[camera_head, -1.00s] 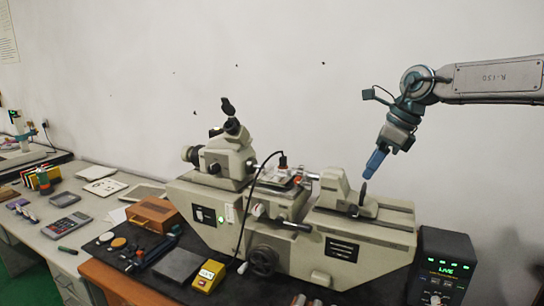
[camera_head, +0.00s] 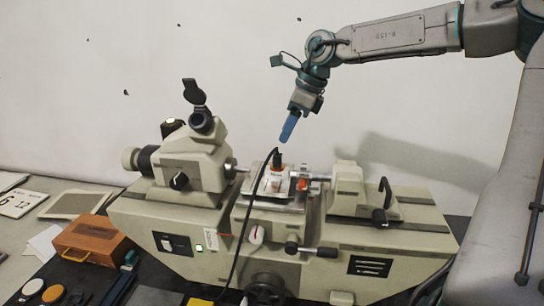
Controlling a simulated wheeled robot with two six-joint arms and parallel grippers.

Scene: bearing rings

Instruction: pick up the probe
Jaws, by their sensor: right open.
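A probe (camera_head: 277,160) with a dark top and an orange part stands at the middle stage of the beige measuring machine (camera_head: 200,225). A black cable (camera_head: 240,228) runs from its top down the machine's front. My right gripper (camera_head: 285,138) has blue fingers pointing down and slightly left. It is in the air just above the probe and a little to its right, apart from it. The gripper is open and looks empty, though its fingers overlap from this side. My left gripper is not in view.
The machine's eyepiece head (camera_head: 190,155) rises left of the stage, and a tailstock block (camera_head: 347,188) with a black lever stands to the right. A brown wooden box (camera_head: 92,240) sits on the bench at left.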

